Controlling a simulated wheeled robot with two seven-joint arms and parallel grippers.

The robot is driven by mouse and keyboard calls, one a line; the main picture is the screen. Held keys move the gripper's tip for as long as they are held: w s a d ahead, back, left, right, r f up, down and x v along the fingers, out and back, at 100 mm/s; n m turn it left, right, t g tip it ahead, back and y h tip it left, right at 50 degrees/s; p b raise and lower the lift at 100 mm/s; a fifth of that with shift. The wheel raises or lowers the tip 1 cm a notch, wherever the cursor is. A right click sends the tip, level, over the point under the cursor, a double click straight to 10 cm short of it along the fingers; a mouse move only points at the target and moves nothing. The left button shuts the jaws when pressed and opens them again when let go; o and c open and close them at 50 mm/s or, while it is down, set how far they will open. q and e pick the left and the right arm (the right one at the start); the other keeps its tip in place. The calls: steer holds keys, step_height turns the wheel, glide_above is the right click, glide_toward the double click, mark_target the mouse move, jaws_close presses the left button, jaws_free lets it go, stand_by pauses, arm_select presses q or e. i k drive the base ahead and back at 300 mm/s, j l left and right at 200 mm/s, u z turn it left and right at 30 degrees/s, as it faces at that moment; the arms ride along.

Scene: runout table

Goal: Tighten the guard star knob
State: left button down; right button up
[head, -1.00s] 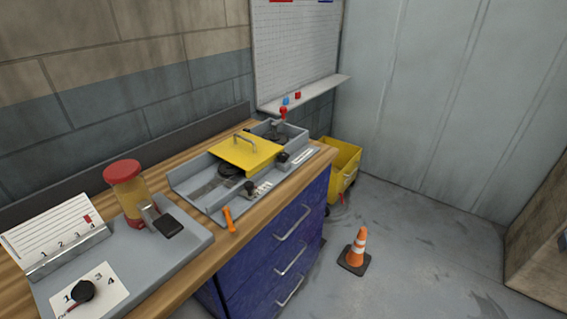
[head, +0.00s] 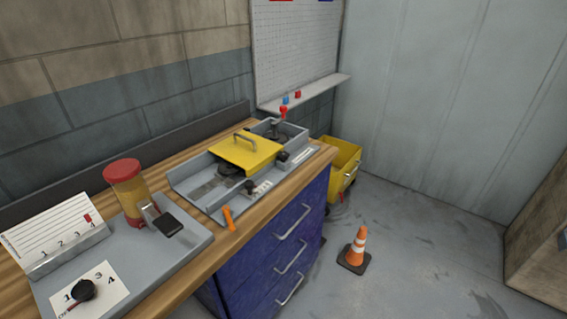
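The yellow guard plate (head: 245,154) with a grey handle lies across the grey runout fixture (head: 193,188) on the bench. A small black knob (head: 250,186) stands at the fixture's front side, below the guard's near corner. Another dark knob or block (head: 282,157) sits at the guard's right edge. Both are too small for me to tell which is the star knob or how tight it is. Neither of my grippers is in view.
An orange-handled tool (head: 228,217) lies at the bench's front edge. To the left, a grey tray (head: 190,240) holds a red-capped yellow container (head: 125,185), a numbered card and a black dial (head: 83,290). A cone (head: 356,248) and yellow bin (head: 345,160) stand on the floor.

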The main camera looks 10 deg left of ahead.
mark_target(284, 156)
steer(key=i+l+u, duration=0.3)
steer(key=i+l, duration=0.3)
steer(key=i+l+u, duration=0.3)
steer(key=i+l, duration=0.3)
steer(key=l, duration=0.15)
